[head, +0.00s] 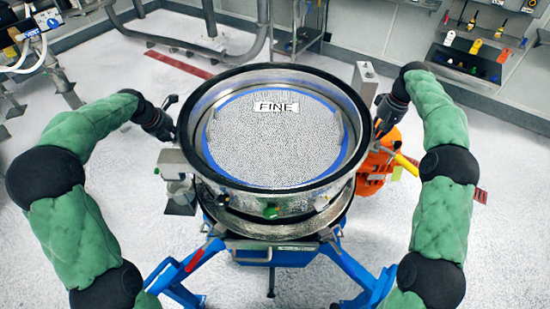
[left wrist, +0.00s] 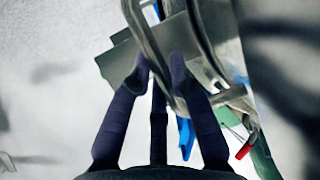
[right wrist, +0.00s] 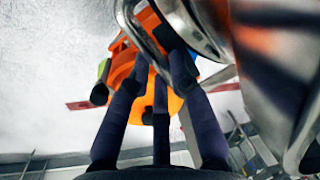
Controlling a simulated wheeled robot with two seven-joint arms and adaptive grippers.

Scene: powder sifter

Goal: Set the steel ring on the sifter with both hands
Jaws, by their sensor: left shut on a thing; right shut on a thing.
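The steel ring (head: 290,202), a wide shiny band with a black upper rim, is over the sifter (head: 275,229) in the middle of the head view. Through it I see the mesh with a blue edge and a FINE label (head: 276,107). My left gripper (head: 174,134) is shut on the ring's handle at its left side; the left wrist view shows the fingers (left wrist: 160,70) around a bar. My right gripper (head: 378,122) is shut on the handle at the right side, also seen in the right wrist view (right wrist: 160,62). I cannot tell whether ring and sifter touch.
The sifter stands on a blue frame (head: 190,274). An orange machine part (head: 375,165) is close behind the ring's right side. Grey pipes (head: 200,42) and a wall rack (head: 480,45) are at the back. The pale floor around is mostly clear.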

